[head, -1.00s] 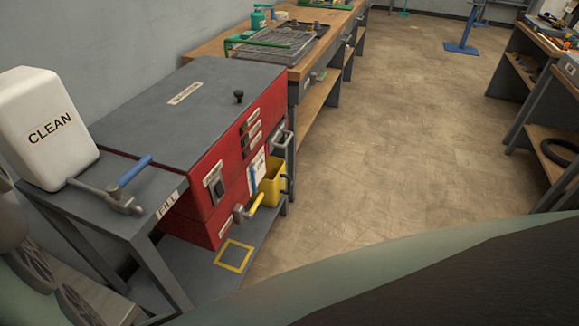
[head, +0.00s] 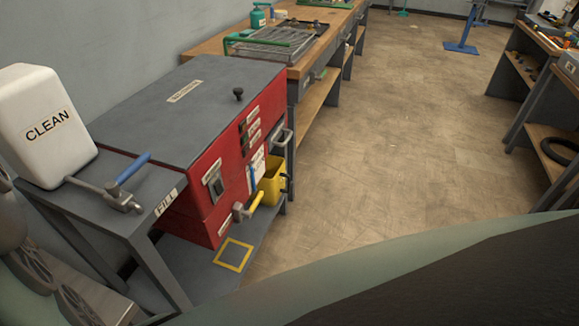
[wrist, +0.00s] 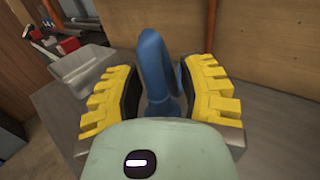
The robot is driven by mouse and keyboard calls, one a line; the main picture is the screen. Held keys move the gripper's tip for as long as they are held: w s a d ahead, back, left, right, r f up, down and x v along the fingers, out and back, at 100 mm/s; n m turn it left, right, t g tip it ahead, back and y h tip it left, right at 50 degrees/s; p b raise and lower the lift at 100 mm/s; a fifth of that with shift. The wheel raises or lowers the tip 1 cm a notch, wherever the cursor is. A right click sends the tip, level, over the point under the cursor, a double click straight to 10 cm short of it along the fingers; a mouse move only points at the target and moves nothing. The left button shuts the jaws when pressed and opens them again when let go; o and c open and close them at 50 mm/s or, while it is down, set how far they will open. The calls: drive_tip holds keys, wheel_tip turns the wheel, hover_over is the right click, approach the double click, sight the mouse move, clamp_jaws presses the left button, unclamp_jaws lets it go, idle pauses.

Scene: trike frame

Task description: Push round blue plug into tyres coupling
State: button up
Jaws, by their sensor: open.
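In the wrist view, a blue part (wrist: 154,68) with a rounded loop-like top stands between the two yellow fingers of my gripper (wrist: 161,88). It looks like the round blue plug, but its lower end is hidden behind my gripper's body. My gripper is open around it. The dark inner pads are close to its sides, and I cannot tell whether either touches. No tyres coupling can be made out in either view. My gripper does not show in the head view.
In the head view, a red cabinet (head: 205,205), a CLEAN container (head: 45,125) and a yellow bucket (head: 270,182) stand left. The floor (head: 400,130) is clear.

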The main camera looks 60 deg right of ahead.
wheel_tip(320, 180, up, 10)
idle(0.8)
idle(0.5)
